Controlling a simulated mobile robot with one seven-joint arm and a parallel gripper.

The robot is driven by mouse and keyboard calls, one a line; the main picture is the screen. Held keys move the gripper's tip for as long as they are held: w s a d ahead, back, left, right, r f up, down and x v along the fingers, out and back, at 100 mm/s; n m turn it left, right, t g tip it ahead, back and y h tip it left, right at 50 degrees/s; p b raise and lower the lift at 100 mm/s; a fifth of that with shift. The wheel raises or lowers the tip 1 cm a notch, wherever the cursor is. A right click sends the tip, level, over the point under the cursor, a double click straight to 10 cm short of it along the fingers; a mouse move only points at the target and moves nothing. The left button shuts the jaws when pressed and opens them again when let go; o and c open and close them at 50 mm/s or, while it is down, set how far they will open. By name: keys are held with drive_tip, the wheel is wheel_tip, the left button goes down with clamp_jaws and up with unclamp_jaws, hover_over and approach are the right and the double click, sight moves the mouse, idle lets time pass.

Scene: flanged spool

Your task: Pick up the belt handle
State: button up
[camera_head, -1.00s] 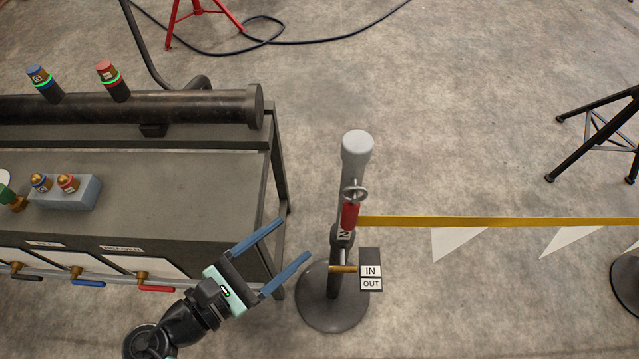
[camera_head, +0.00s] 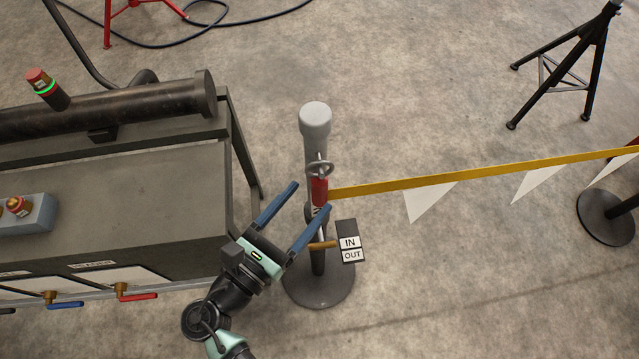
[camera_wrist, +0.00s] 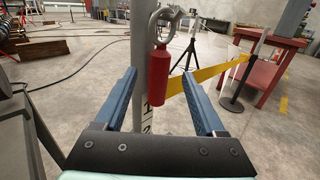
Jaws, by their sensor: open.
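The belt handle is a red cylinder (camera_head: 319,190) with a metal ring on top. It hangs upright at the grey post (camera_head: 316,120), and a yellow belt (camera_head: 430,180) runs from it to the right. In the wrist view the red handle (camera_wrist: 158,78) shows in the gap between my two blue fingers, touching neither as far as I can see. My gripper (camera_head: 311,196) is open and empty, with its fingertips close to the handle; it also shows in the wrist view (camera_wrist: 159,74). I cannot tell whether the handle is between the tips or just beyond them.
An IN/OUT sign (camera_head: 350,243) on a brass arm sticks out from the post just below the handle. A grey workbench (camera_head: 110,195) stands close on the left. White pennants hang from the belt. A black stand (camera_head: 575,60) is at the back right; the floor between is open.

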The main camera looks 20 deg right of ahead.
drive_tip(key=shift+x, duration=1.3)
clamp_jaws()
